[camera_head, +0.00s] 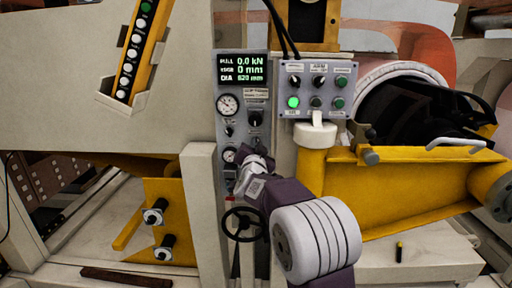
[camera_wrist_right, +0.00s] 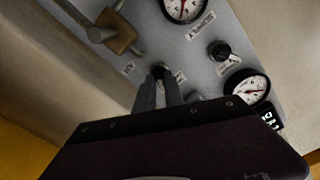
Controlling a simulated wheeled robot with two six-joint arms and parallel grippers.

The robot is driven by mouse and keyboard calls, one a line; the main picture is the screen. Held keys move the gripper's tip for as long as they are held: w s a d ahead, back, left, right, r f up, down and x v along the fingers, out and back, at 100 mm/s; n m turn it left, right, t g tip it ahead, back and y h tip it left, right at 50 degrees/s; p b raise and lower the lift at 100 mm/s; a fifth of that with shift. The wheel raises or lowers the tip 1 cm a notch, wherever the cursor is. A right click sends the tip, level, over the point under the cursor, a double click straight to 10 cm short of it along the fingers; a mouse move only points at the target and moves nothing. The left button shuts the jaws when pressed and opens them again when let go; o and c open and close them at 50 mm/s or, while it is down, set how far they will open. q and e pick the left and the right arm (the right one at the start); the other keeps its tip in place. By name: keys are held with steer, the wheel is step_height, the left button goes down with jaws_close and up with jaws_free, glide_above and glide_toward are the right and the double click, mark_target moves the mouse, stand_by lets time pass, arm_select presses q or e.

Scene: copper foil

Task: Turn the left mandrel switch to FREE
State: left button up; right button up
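My right gripper (camera_head: 248,165) is at the lower part of the grey gauge panel (camera_head: 262,92) in the head view, covering part of it. In the right wrist view its two fingers (camera_wrist_right: 158,92) point at the panel face (camera_wrist_right: 205,75), close together by a small dark knob (camera_wrist_right: 158,72) with a white label beside it. I cannot tell whether they touch or grip the knob. The label is too blurred to read, so I cannot tell whether this is the left mandrel switch or how it is set. My left gripper is not in view.
The panel has round gauges (camera_head: 228,104) and a black knob (camera_head: 255,117). A second control box (camera_head: 317,90) with a lit green button stands to the right, above a yellow beam (camera_head: 400,195). A black handwheel (camera_head: 243,224) is beneath the gripper. A brass-coloured fitting (camera_wrist_right: 118,38) shows in the wrist view.

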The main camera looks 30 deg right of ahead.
steer(key=shift+o, duration=0.9)
steer(key=v, duration=0.9)
steer(key=shift+p, duration=0.45)
steer(key=shift+s, duration=0.1)
